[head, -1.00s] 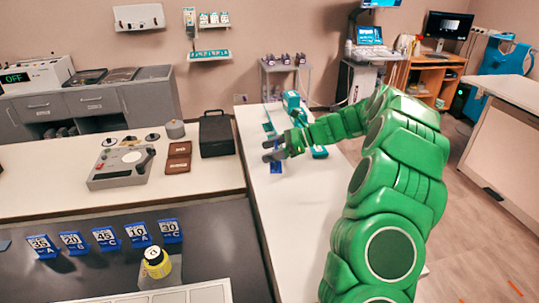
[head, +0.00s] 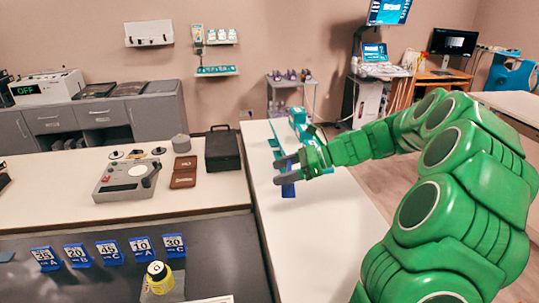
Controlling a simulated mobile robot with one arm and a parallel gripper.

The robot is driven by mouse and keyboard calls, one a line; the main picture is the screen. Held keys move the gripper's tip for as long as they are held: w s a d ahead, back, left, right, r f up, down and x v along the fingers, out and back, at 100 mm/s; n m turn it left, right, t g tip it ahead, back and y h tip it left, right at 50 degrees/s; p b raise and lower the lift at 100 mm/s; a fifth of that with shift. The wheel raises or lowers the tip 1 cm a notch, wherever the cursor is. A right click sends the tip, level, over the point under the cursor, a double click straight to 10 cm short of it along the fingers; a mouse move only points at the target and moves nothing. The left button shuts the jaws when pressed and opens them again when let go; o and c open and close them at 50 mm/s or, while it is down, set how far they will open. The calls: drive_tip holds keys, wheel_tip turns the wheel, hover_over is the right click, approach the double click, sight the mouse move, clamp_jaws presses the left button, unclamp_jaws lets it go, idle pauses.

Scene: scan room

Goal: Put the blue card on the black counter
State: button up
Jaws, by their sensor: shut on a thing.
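My gripper (head: 283,170) is in the middle of the head view, shut on a small blue card (head: 288,190). The card hangs below the fingers, above or at the left edge of the white table; I cannot tell whether it touches the surface. The fingers hide its upper part. The black counter (head: 225,252) is at the lower left, well to the left and nearer than my gripper. A row of blue number cards (head: 109,253) stands along it, marked with numbers and letters.
A yellow-and-black bottle (head: 158,277) stands on the black counter in front of the cards. The counter's right part is clear. Teal items (head: 299,122) lie beyond my gripper.

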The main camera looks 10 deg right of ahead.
drive_tip(key=w+f+m+t+h, duration=0.4)
drive_tip(key=w+m+t+h, duration=0.1)
drive_tip(key=w+m+t, duration=0.3)
drive_tip(key=shift+w+a+r+m+t+h, duration=1)
drive_tip(key=shift+w+r+m+h, duration=1)
drive_tip(key=shift+r, duration=0.7)
drive_tip(key=m+t+h, duration=0.1)
drive_tip(key=m+h, duration=0.3)
hover_over(302, 192)
drive_tip(key=shift+s+f, duration=0.1)
drive_tip(key=shift+f, duration=6.95)
drive_tip(key=shift+f, duration=0.15)
